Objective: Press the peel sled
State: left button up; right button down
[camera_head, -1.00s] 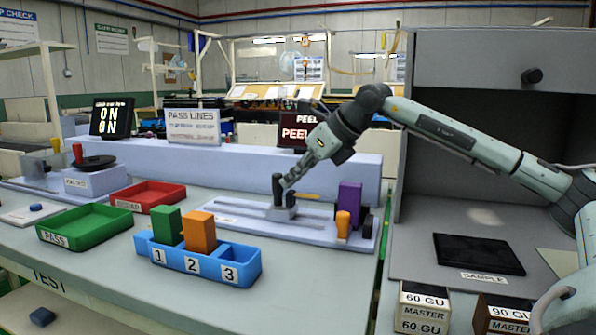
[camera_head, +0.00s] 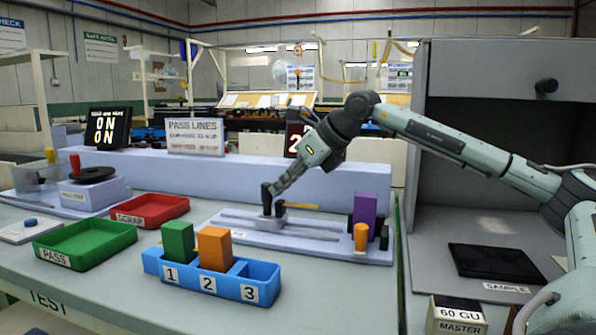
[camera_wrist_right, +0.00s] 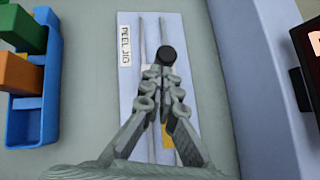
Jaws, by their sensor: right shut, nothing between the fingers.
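The peel sled (camera_head: 268,219) is a small grey block with a dark upright post, on the rails of the pale peel jig (camera_head: 333,243). My right gripper (camera_head: 278,203) is shut and empty, pointing down just to the right of the post, and appears to touch it. In the right wrist view the post's round black top (camera_wrist_right: 168,56) sits right at the shut fingertips (camera_wrist_right: 165,72). A yellow strip (camera_head: 300,206) lies behind and right of the sled, partly hidden by the gripper in the wrist view. My left gripper is out of view.
An orange peg (camera_head: 361,237) and a purple block (camera_head: 366,210) stand at the jig's right end. A blue numbered rack (camera_head: 262,285) with green and orange blocks is in front. A red tray (camera_head: 150,210) and green tray (camera_head: 85,243) lie left. A display (camera_head: 296,140) stands behind.

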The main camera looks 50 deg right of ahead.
jog(key=v, duration=1.1)
jog(key=shift+s, duration=0.3)
